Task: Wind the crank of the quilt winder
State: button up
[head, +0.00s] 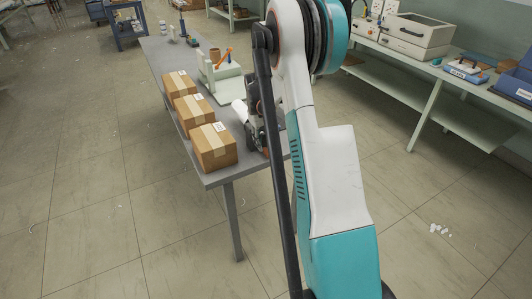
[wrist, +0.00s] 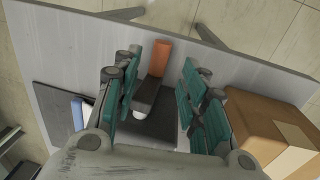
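In the wrist view the crank shows as an orange grip (wrist: 158,57) on a dark grey crank arm (wrist: 146,92). A small white round end sits at the near end of that arm. My gripper (wrist: 153,82) is open, with its teal-padded fingers on either side of the crank and gaps to both. I see no contact. In the head view my gripper (head: 256,128) is low over the near right part of the table, largely behind my arm. A dark plate (wrist: 165,128) lies below the crank. Most of the winder's body is hidden.
Three cardboard boxes stand in a row on the grey table (head: 155,62), the nearest box (head: 213,147) just left of my gripper. Behind is a pale machine (head: 218,80) with an orange lever. A blue-and-white part (wrist: 79,112) lies left in the wrist view.

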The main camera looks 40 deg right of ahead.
aim_at(267, 151)
jog(key=f, duration=0.3)
jog(key=f+b, duration=0.1)
jog(key=f, duration=0.1)
jog(key=shift+s+d, duration=0.1)
jog(key=shift+d, duration=0.25)
grip_shut()
